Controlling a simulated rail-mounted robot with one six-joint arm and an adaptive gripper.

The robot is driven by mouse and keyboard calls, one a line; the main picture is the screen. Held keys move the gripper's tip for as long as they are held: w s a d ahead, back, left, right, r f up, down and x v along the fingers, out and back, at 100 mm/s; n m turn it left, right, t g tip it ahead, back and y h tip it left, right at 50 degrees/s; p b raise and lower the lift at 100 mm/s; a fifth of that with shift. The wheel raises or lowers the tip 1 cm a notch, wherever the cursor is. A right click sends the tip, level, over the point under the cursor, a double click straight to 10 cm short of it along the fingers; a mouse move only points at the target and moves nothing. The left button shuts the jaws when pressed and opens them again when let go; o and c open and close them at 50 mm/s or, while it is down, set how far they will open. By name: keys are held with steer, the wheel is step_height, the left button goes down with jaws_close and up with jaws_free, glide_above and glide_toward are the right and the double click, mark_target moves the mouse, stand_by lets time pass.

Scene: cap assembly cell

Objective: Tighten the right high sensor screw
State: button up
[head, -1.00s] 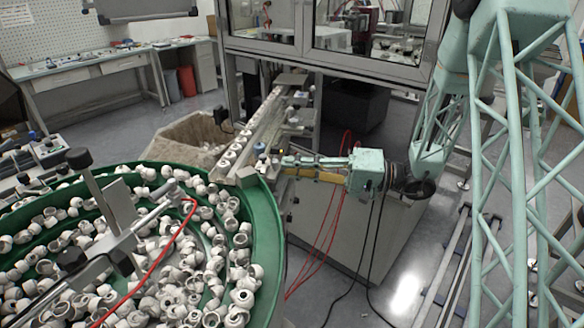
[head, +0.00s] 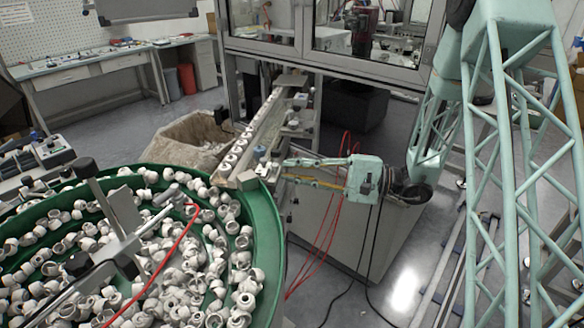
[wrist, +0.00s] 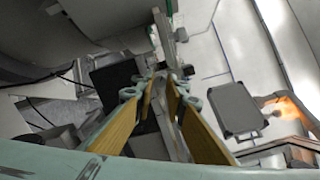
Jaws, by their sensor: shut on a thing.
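My gripper (head: 283,169) reaches in from the right to the end of the feed rail, beside the bowl's edge. In the wrist view its two yellow-padded fingers (wrist: 170,78) converge and are shut on a small grey part, the right high sensor screw (wrist: 174,88). The screw is mostly hidden between the fingers and too small to make out in the head view. Dark and grey bracket parts (wrist: 115,80) stand close beside the fingertips in the wrist view.
A green feeder bowl (head: 268,235) full of white caps fills the lower left. The feed rail (head: 262,125) carries a row of caps towards the glazed machine cell (head: 370,58). Red cables (head: 330,215) hang below my gripper. A small blue-topped post (head: 260,151) stands near the fingertips.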

steer(key=m+p, duration=0.3)
steer(key=m, duration=0.3)
steer(key=shift+r+p, duration=0.1)
steer(key=shift+p, duration=0.3)
steer(key=m+p, duration=0.3)
steer(key=m, duration=0.2)
steer(key=shift+s, duration=0.1)
steer(key=shift+f+t, duration=0.2)
steer(key=shift+t, duration=0.1)
steer(key=o, duration=0.6)
steer(key=shift+c, duration=0.2)
steer(key=shift+d, duration=0.1)
steer(key=v, duration=1.1)
steer(key=shift+d, duration=0.4)
steer(key=shift+s, duration=0.1)
